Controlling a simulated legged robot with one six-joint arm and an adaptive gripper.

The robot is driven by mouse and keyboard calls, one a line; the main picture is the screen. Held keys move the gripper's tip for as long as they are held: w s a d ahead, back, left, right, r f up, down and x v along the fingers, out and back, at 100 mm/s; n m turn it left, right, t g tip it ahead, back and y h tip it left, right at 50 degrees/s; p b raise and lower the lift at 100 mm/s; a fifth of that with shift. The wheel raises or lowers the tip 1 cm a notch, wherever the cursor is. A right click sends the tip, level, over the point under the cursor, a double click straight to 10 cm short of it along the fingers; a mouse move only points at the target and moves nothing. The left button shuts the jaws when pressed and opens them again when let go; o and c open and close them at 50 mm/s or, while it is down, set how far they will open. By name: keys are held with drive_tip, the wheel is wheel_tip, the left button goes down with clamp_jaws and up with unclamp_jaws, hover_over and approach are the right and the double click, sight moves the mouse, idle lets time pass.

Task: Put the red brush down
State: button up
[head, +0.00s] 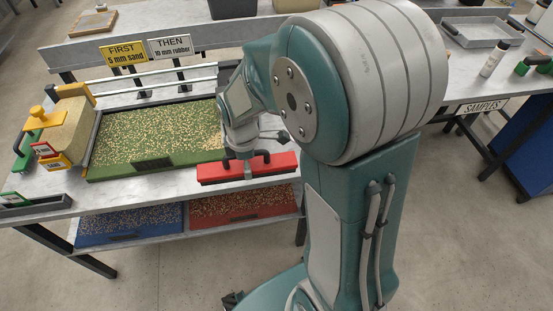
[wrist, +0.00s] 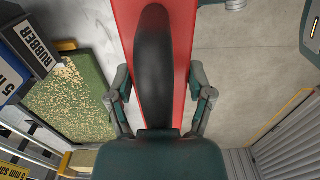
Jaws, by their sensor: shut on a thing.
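The red brush (head: 265,168) is a long red block with dark bristles below and a black handle (wrist: 155,60) on top. My gripper (wrist: 163,95) is shut on the brush's handle, with one finger at each side. In the head view my gripper (head: 245,155) is above the brush, which is level at the right front corner of the green turf tray (head: 100,177). I cannot tell whether its bristles touch anything. My wrist hides part of the handle in the head view.
Signs reading "FIRST 5 mm sand" (head: 123,52) and "THEN 10 mm rubber" (head: 170,47) stand behind the tray. Blue (head: 130,222) and red (head: 243,206) trays of granules lie on the lower shelf.

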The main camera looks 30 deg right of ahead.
drive_tip(key=w+d+f, duration=0.1)
drive_tip(key=d+f, duration=0.2)
drive_tip(key=d, duration=0.1)
drive_tip(key=w+d+f, duration=0.2)
drive_tip(key=d+f, duration=0.1)
drive_tip(key=d, duration=0.1)
drive_tip(key=w+d+f, duration=0.2)
drive_tip(key=d+f, duration=0.1)
drive_tip(key=d, duration=0.2)
drive_tip(key=shift+f, duration=0.15)
drive_tip(key=shift+w+d+f, duration=0.1)
drive_tip(key=shift+d+f, duration=0.1)
drive_tip(key=shift+f, duration=1.6)
drive_tip(key=o, duration=1.2)
drive_tip(key=shift+f, duration=0.1)
